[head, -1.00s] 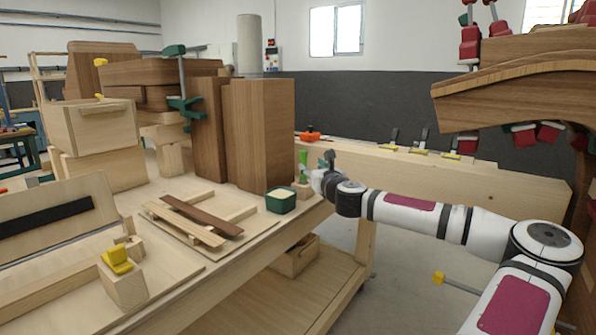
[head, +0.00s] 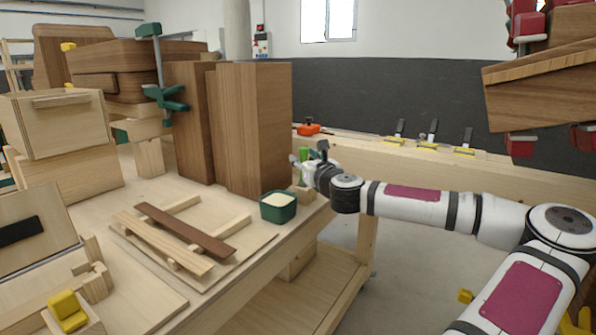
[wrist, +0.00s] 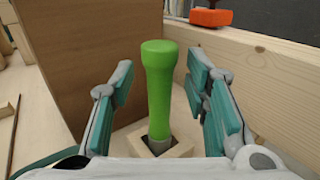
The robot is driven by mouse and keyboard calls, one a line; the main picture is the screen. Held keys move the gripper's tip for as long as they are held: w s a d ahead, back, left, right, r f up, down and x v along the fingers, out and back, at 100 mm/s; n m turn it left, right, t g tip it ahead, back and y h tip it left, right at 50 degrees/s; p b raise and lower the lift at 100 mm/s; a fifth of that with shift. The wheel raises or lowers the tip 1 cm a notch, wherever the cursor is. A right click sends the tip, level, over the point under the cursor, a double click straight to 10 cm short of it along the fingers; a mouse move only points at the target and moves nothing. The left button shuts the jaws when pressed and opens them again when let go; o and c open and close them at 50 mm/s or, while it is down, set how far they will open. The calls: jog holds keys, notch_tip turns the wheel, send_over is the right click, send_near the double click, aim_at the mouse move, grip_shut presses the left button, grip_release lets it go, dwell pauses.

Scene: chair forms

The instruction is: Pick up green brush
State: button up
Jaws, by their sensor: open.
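The green brush (wrist: 158,90) stands upright in the wrist view, its lower end set in a square hole of a small wooden block (wrist: 152,146). My gripper (wrist: 160,95) is open, with one teal-padded finger on each side of the brush's green handle. Gaps show between the handle and both fingers. In the head view, the green handle (head: 304,154) shows just left of my gripper (head: 308,168), near the right corner of the workbench. The brush's lower end is hidden inside the block.
A tall brown wooden panel (head: 255,130) stands left of the brush. A green tub (head: 278,208) is close by on the workbench (head: 245,262). A pale beam (head: 450,175) runs behind, with an orange tool (head: 308,129) near it. Wooden slats (head: 165,243) lie to the left.

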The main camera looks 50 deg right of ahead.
jog(key=shift+w+d, duration=0.15)
jog(key=shift+w, duration=0.1)
grip_shut()
jog(key=shift+r, duration=0.1)
